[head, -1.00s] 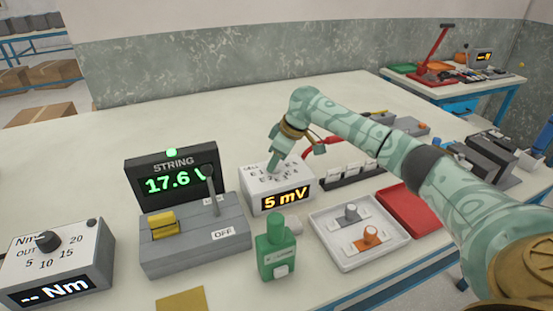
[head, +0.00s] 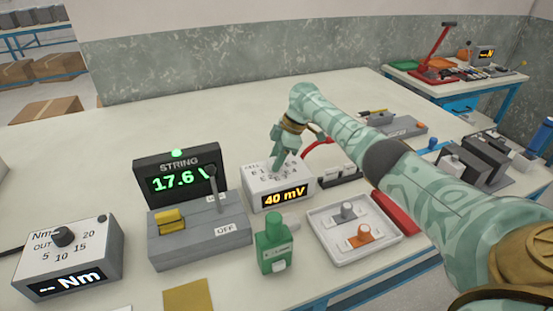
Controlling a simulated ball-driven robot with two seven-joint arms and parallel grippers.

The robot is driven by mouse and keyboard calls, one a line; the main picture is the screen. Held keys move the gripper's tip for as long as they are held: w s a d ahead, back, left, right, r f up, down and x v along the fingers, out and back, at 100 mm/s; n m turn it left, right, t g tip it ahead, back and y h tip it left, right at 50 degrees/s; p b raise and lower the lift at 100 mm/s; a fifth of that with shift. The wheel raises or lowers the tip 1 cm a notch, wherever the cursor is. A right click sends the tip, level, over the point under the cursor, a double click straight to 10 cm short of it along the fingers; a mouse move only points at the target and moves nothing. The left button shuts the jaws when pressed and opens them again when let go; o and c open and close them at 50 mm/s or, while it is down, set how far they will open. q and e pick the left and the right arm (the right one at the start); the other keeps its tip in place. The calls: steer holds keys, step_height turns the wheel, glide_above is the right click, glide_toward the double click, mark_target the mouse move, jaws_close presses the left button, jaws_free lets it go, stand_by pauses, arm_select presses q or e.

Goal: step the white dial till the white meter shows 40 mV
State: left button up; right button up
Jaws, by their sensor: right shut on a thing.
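The white meter (head: 254,199) is a white box on the bench, and its amber display (head: 284,196) reads 40 mV. Its dial is on the sloped top face, mostly hidden by my right gripper. My right gripper (head: 280,163) points down onto that top face and is shut on the dial. My left gripper does not show.
Left of the meter stand a black STRING display (head: 180,178) reading 17.6 V and a grey switch box (head: 190,245) with an upright lever. A white tray (head: 317,222) holds two small parts. A torque box (head: 97,262) sits far left.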

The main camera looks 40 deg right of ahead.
steer(key=shift+f+n+g+b, duration=0.1)
steer(key=shift+n+g+b, duration=0.4)
steer(key=shift+n, duration=0.7)
steer(key=o, duration=1)
steer(key=p+v, duration=0.2)
steer(key=v, duration=1.4)
steer(key=shift+d, duration=0.3)
